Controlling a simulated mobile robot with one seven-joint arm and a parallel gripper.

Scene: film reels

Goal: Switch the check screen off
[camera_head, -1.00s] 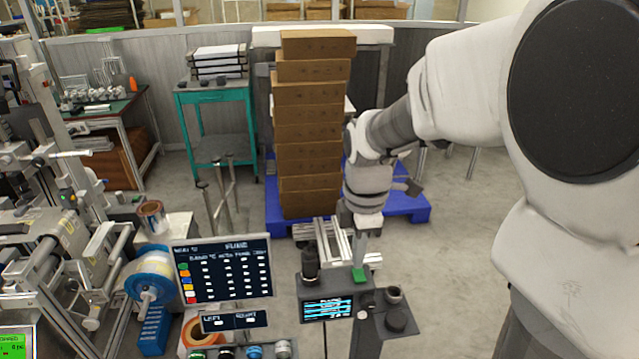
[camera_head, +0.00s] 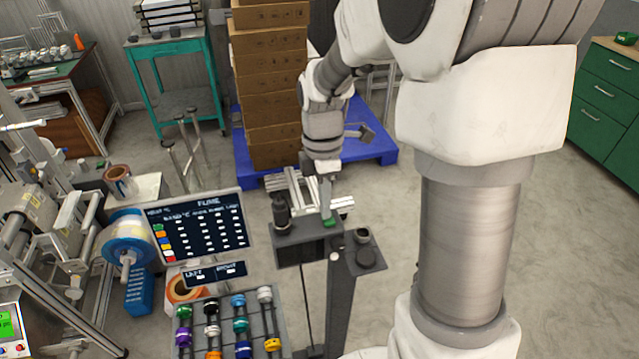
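The small check screen (camera_head: 309,251) is on the front of a grey box (camera_head: 290,238) in the lower middle. Its face is dark, with no lit lines. A green button (camera_head: 329,223) is on the box's top at the right. My gripper (camera_head: 326,210) points down, with its tip right at the green button. I cannot tell whether it touches the button. The fingers show as one narrow grey shape, so their opening cannot be made out.
A large lit panel (camera_head: 198,232) with a table of values stands left of the box. Below it, a rack (camera_head: 262,322) holds several coloured reels. A black knob-topped post (camera_head: 281,212) rises from the box. Stacked brown cartons (camera_head: 268,90) stand on a blue pallet (camera_head: 372,150) behind.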

